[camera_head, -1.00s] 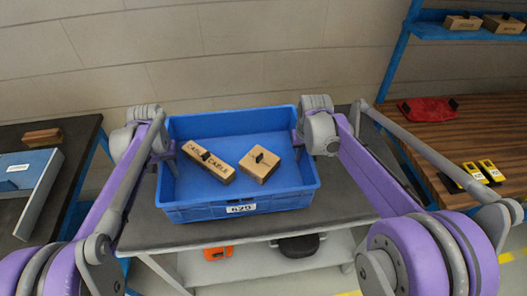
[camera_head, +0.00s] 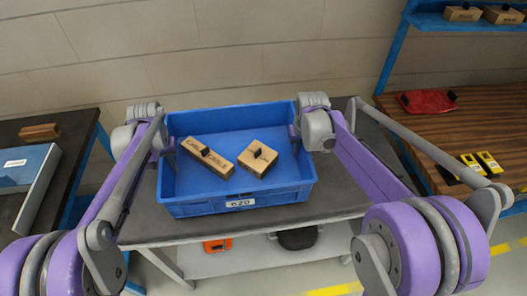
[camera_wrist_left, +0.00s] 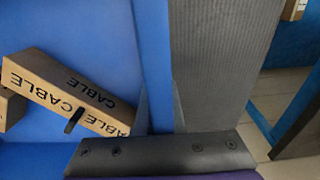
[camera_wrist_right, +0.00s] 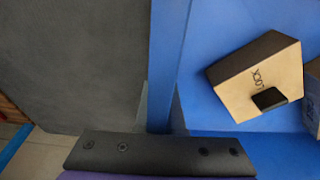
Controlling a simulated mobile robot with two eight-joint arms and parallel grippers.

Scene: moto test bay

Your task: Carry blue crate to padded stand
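The blue crate (camera_head: 240,190) with a label reading 620 is on or just above a grey-topped stand (camera_head: 140,225); I cannot tell whether it touches. Whether this stand is the padded one is unclear. My left gripper (camera_head: 168,145) is at the crate's left wall. In the left wrist view, its fingers lie on both sides of the crate wall (camera_wrist_left: 152,60). My right gripper (camera_head: 295,132) is at the right wall. In the right wrist view, its fingers straddle that wall (camera_wrist_right: 170,60). Both look shut on the crate. The fingertips are mostly hidden.
A long cable box (camera_head: 207,158) and a smaller box (camera_head: 257,158) lie in the crate. An orange item (camera_head: 217,245) and a black item (camera_head: 298,238) are on the lower shelf. A dark table (camera_head: 75,140) is at left, a wooden bench (camera_head: 425,140) at right.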

